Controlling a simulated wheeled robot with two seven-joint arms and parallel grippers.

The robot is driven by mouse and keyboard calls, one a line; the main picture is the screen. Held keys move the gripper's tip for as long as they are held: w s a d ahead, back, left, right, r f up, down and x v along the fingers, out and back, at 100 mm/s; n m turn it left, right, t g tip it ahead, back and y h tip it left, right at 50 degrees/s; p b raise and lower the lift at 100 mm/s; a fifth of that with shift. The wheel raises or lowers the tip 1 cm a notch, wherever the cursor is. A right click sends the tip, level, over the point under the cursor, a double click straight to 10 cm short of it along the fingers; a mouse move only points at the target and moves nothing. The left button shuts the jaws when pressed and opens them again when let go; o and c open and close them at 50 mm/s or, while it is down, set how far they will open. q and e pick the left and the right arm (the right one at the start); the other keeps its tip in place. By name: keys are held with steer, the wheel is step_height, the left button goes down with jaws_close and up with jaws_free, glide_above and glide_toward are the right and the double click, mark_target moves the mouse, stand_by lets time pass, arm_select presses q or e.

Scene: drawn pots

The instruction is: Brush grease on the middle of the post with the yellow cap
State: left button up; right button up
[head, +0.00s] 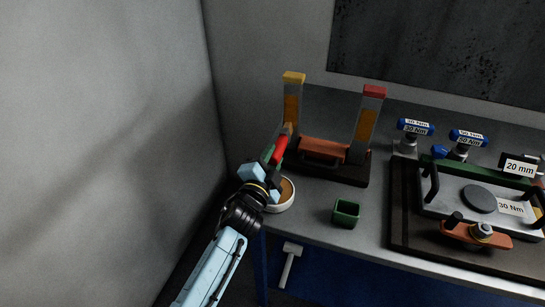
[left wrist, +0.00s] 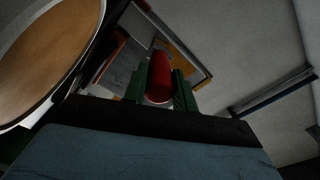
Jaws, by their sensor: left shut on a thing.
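The post with the yellow cap (head: 291,100) stands at the left of a dark base, with an orange-brown strip on its face. A second post with a red cap (head: 365,125) stands to its right. My left gripper (head: 272,154) is shut on the red handle of a brush (head: 279,149); the handle also shows between the green fingers in the left wrist view (left wrist: 159,78). The brush's tip is close to the lower part of the yellow-capped post; I cannot tell whether it touches. A pale pot of brown grease (head: 287,195) stands below the gripper, partly hidden.
An orange block with a dark handle (head: 322,150) lies between the posts. A green open box (head: 345,213) stands in front. The wall is close at left.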

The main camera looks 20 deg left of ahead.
arm_select(q)
steer(key=shift+f, duration=0.1)
steer(key=shift+s, duration=0.2)
steer(key=s+p, duration=0.1)
steer(key=s, duration=0.2)
steer(key=shift+s, duration=0.25)
steer(key=shift+s+a+p, duration=0.1)
steer(key=shift+s+p, duration=0.3)
steer(key=shift+s, duration=0.65)
steer(key=s, duration=0.3)
steer(key=shift+a, duration=0.1)
